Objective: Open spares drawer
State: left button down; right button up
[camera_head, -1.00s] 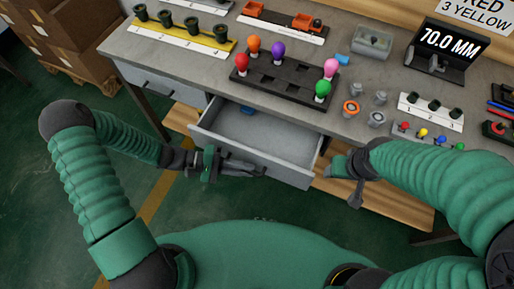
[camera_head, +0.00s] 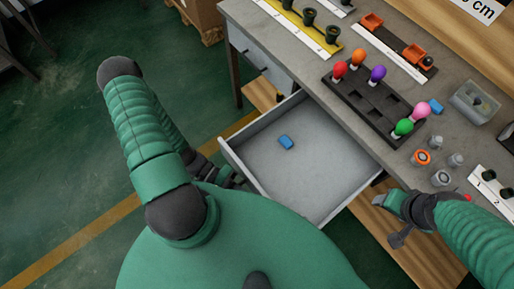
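The spares drawer (camera_head: 312,165) is pulled well out from under the grey workbench. A single small blue block (camera_head: 286,142) lies on its floor towards the left side. My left gripper (camera_head: 232,180) is at the drawer's front left corner, partly hidden behind my own arm and body. I cannot see its fingertips or whether it is on the handle. My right gripper (camera_head: 398,222) hangs to the right of the drawer, near its front right corner and apart from it.
A second, closed drawer (camera_head: 262,62) sits to the left under the bench. A black tray (camera_head: 360,107) with coloured bulb-shaped pieces stands on the bench (camera_head: 300,70) above the open drawer. A wooden lower shelf (camera_head: 400,245) runs below.

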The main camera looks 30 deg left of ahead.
pick_arm(q)
jog(key=shift+a, duration=0.1)
jog(key=c, duration=1.8)
grip_release()
jog(key=shift+o, duration=0.2)
jog(key=v, duration=1.7)
jog(key=shift+f+p, duration=0.15)
jog(key=shift+p, duration=0.25)
jog(key=shift+w, duration=0.1)
